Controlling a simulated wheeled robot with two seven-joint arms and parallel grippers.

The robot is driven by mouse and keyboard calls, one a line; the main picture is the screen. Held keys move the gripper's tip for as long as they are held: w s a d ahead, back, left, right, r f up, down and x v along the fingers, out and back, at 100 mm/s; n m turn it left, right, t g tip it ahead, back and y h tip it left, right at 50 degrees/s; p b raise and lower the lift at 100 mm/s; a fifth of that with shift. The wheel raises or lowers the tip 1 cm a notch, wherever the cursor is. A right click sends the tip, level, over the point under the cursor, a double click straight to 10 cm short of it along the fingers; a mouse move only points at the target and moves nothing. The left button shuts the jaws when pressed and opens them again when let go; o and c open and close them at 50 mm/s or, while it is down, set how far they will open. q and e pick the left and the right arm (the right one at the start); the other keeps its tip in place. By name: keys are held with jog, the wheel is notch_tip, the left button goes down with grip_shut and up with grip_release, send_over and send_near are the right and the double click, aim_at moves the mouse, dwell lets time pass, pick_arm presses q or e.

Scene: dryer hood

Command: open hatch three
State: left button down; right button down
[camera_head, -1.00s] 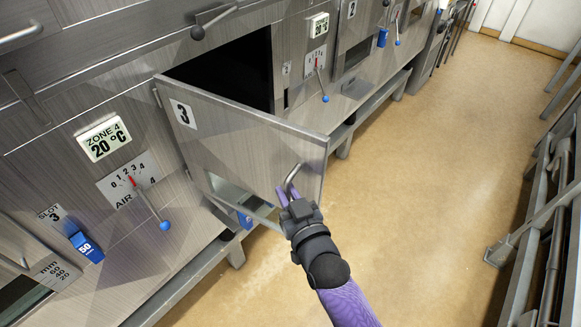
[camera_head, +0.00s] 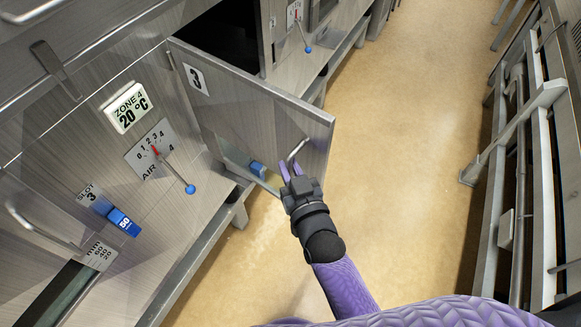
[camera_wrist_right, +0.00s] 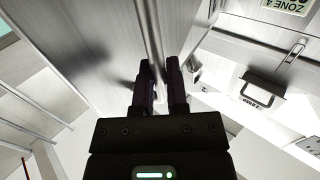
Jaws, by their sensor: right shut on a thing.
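Hatch three (camera_head: 245,110) is a grey metal door with a black 3 on a white label. In the head view it stands swung out from the dryer front, with the dark opening (camera_head: 232,35) showing behind it. Its curved metal handle (camera_head: 297,149) is near its free right edge. My right gripper (camera_head: 290,172) is shut on this handle, its purple fingers around it. In the right wrist view the fingers (camera_wrist_right: 161,82) close on the handle against the pale door. The handle is partly hidden by the fingers. My left gripper is not in view.
Left of the hatch are a Zone 4 display (camera_head: 127,107), an air lever with a blue knob (camera_head: 190,189) and a blue slot tag (camera_head: 124,222). A metal rail frame (camera_head: 540,110) stands at the right. Floor (camera_head: 405,150) between is clear.

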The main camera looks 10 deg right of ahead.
jog(key=shift+w+r, duration=0.1)
jog(key=shift+r, duration=0.1)
jog(key=c, duration=1)
grip_release()
jog(key=o, duration=0.3)
jog(key=shift+w+a+f, duration=0.1)
jog(key=shift+a, duration=0.1)
jog(key=shift+s+d+f, duration=0.1)
jog(key=shift+s+d, duration=0.05)
jog(key=shift+s, duration=0.05)
jog(key=s, duration=0.3)
jog(key=s+d, duration=0.1)
jog(key=s, duration=0.5)
jog(key=shift+s+d+b, duration=0.25)
jog(key=shift+b, duration=0.1)
